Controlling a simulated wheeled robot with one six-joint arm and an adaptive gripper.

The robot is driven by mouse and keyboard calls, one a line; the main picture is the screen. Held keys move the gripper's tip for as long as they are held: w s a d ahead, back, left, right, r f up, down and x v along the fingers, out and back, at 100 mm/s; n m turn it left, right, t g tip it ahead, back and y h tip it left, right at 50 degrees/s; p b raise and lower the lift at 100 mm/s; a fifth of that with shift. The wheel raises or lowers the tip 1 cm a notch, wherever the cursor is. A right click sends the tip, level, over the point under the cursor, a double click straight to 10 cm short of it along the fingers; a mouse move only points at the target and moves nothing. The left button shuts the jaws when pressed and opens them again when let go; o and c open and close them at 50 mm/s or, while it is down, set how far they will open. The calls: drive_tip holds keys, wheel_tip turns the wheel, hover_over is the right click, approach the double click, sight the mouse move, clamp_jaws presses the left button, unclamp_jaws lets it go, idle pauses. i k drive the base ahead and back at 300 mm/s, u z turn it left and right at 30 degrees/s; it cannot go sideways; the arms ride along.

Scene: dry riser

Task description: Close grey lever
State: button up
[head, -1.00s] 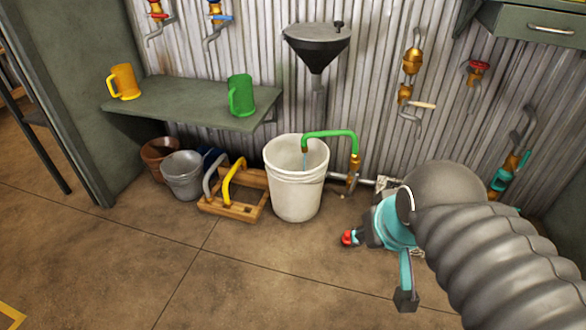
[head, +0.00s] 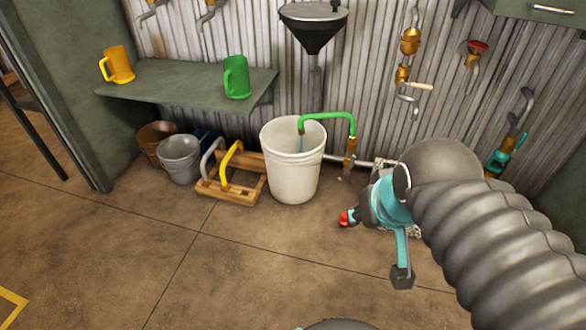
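A grey arched bar (head: 209,160) stands beside a yellow arched bar (head: 229,166) on a wooden frame (head: 240,195) on the floor. A small pale grey part (head: 381,163) sits on the pipe right of the white bucket, partly hidden by my arm. I cannot tell which of these is the grey lever. My gripper (head: 401,276) is teal with a dark fingertip, in front of the pipe and apart from the wooden frame. Only one finger shows clearly, so its opening cannot be read. A red-tipped part (head: 346,218) sticks out on its left.
A white bucket (head: 291,172) stands under a green spout (head: 330,116). Two smaller buckets stand left of the wooden frame. A green shelf (head: 180,88) holds a yellow mug (head: 119,66) and a green mug (head: 236,78). Valves line the corrugated wall. The front floor is clear.

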sight(351, 162)
drive_tip(key=k, duration=0.55)
drive_tip(key=z, duration=0.5)
drive_tip(key=i, duration=1.55)
drive_tip(key=u, duration=0.4)
